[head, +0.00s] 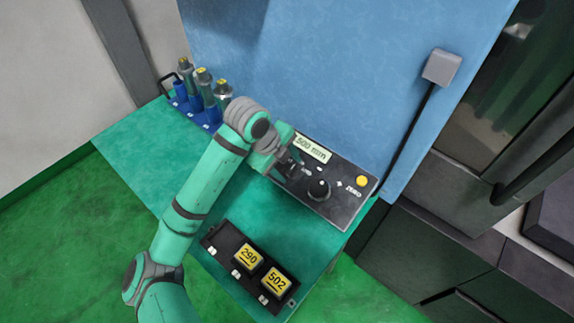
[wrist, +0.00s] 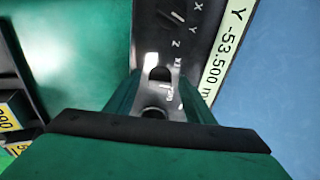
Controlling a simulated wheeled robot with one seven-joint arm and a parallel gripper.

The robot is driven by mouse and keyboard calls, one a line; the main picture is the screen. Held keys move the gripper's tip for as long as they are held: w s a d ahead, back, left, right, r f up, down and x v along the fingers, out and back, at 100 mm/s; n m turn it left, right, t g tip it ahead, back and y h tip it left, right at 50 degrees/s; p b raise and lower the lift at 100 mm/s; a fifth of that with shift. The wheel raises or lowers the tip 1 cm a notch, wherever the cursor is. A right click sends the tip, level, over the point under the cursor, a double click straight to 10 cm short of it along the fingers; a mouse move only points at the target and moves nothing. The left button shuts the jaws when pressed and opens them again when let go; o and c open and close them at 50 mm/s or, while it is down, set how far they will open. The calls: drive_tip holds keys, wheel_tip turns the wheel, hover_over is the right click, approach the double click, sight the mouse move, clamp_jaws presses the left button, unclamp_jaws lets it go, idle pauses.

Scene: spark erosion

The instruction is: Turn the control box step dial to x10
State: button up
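The control box (head: 345,205) is a dark panel on the teal bench, with a pale display (head: 311,148) along its back edge. In the wrist view the display (wrist: 222,55) reads Y -53.500. A black knob (head: 318,189) stands uncovered in the middle of the panel. My gripper (head: 286,168) is over the box's left part, largely hidden by my arm. In the wrist view my gripper (wrist: 160,80) has its fingers apart, on either side of a dark step dial (wrist: 160,74). Gaps seem to show beside it. X, Y, Z letters lie beyond; the dial's setting is unreadable.
A yellow button (head: 361,181) is at the box's right end, by ZERO. A black tray (head: 222,256) with yellow-labelled blocks 290 and 502 lies nearer the front edge. A blue rack (head: 183,106) with several tool holders stands behind left. A blue machine wall (head: 320,70) rises behind.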

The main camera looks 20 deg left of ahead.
drive_tip(key=v, duration=1)
drive_tip(key=shift+r, duration=0.4)
